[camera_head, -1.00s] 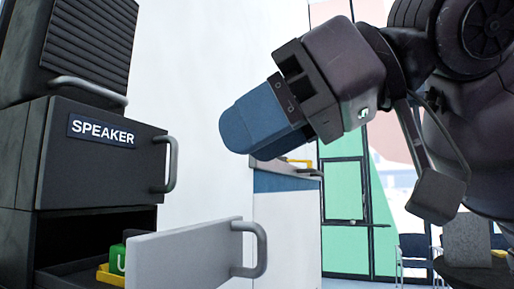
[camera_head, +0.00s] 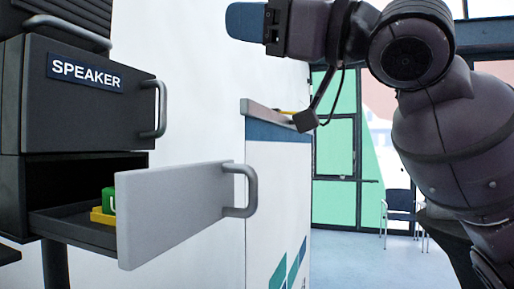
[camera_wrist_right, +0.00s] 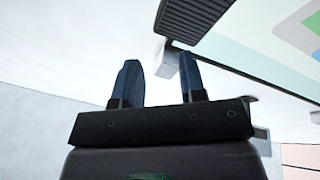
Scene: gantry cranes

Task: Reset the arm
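My right arm comes in from the right in the head view. Its gripper (camera_head: 246,20) is raised at the top edge, with blue fingers pointing left. In the right wrist view the two blue fingers (camera_wrist_right: 160,82) stand apart with nothing between them, so the gripper is open and empty. It is above and clear of the open drawer (camera_head: 175,208) of the dark cabinet. My left gripper is not in view.
The drawer sticks out with its grey handle (camera_head: 246,190); a green block (camera_head: 108,201) in a yellow holder (camera_head: 98,217) is inside. The SPEAKER drawer (camera_head: 90,105) above is shut. A white counter (camera_head: 275,190) stands behind.

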